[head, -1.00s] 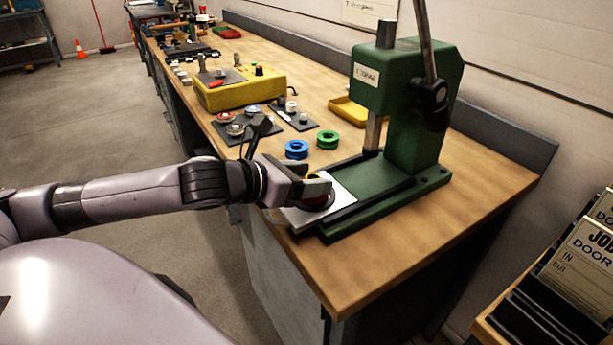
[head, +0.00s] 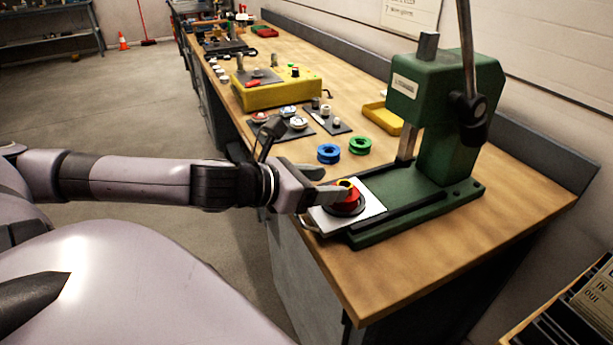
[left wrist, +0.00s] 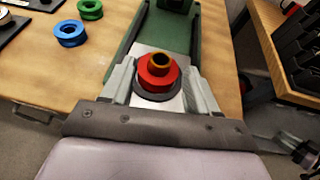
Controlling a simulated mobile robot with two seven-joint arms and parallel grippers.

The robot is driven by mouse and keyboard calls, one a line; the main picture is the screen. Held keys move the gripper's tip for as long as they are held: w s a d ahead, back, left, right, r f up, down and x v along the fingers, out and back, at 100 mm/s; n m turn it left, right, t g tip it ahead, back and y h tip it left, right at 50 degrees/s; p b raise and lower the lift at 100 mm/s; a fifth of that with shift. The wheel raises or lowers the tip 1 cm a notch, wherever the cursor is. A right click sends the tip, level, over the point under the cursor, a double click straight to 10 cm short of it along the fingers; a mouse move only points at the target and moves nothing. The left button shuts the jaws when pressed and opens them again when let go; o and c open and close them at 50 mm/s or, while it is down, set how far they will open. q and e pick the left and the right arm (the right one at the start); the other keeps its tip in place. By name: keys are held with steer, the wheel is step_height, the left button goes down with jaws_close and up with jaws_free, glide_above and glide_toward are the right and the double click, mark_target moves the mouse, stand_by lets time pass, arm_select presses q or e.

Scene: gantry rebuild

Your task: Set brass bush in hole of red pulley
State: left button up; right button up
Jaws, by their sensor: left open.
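The red pulley (head: 351,198) sits on a white plate (head: 371,193) on the bed of the green press; it also shows in the left wrist view (left wrist: 155,78), with a dark ring around its base. The brass bush (left wrist: 161,60) is at the pulley's centre, its rim standing above the red top; how deep it sits I cannot tell. It also shows in the head view (head: 346,183). My left gripper (head: 324,180) is open, its fingers on either side of the pulley and low beside it, with gaps visible in the wrist view (left wrist: 160,80).
The green press (head: 445,125) stands over the bed behind the plate. Blue (head: 328,154) and green (head: 360,146) pulleys lie beyond the bed. A yellow tray (head: 383,119) and yellow box (head: 275,92) stand farther back. The bench front right is clear.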

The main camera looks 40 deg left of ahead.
arm_select(q)
steer(key=shift+s+r+p, duration=0.3)
steer(key=shift+s+p, duration=0.2)
steer(key=shift+p, duration=0.1)
steer(key=shift+s+a+r+p, duration=0.15)
steer(key=shift+s+p, duration=0.15)
steer(key=shift+s, duration=0.15)
steer(key=shift+s+a+r+p, duration=0.2)
steer(key=shift+s+a+p, duration=0.1)
steer(key=shift+s, duration=0.2)
steer(key=shift+s, duration=0.1)
